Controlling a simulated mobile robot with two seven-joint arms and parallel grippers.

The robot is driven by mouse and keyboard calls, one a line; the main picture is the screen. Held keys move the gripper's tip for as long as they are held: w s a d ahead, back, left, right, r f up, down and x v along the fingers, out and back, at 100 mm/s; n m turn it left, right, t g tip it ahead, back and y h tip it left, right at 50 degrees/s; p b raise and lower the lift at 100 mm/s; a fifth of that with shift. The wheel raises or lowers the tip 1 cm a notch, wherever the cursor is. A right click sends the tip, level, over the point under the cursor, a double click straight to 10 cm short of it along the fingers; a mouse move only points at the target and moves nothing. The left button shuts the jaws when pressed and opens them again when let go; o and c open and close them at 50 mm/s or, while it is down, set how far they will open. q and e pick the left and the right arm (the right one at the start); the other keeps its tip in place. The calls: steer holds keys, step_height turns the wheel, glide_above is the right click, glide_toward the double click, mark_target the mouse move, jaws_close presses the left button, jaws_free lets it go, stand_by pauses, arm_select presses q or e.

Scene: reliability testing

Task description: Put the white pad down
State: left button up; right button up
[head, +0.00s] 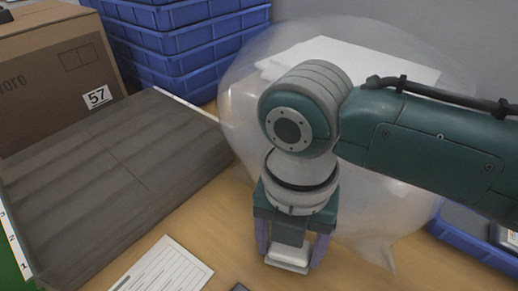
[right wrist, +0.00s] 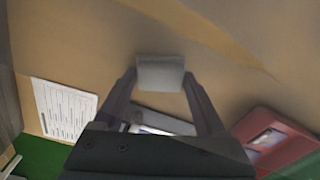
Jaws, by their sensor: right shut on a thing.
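My right gripper (head: 289,250) comes in from the right in the head view. It is shut on a small white pad (head: 288,262), which sits between its two fingers over the wooden table (head: 205,240). In the right wrist view the white pad (right wrist: 160,74) shows as a pale block between the fingertips of the right gripper (right wrist: 160,78). I cannot tell how high the pad is above the table or whether it touches it. My left gripper is in neither view.
A dark grey slab (head: 110,180), a cardboard box (head: 55,75) and stacked blue crates (head: 190,45) stand left and behind. A clear plastic bag (head: 390,225) is behind my arm. A printed sheet (head: 163,268) lies left of the gripper. A red tray (right wrist: 275,140) shows in the wrist view.

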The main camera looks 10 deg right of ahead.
steer(key=shift+f, duration=0.3)
steer(key=shift+f, duration=0.15)
steer(key=shift+s+d+f+b, duration=0.1)
steer(key=shift+d+f+b, duration=0.25)
steer(key=shift+f, duration=0.15)
steer(key=o, duration=1.4)
steer(key=shift+s, duration=0.1)
steer(key=shift+o, duration=0.7)
step_height(320, 180, up, 13)
steer(key=p, duration=0.4)
steer(key=shift+w+a+r, duration=0.2)
steer(key=shift+w+a, duration=0.25)
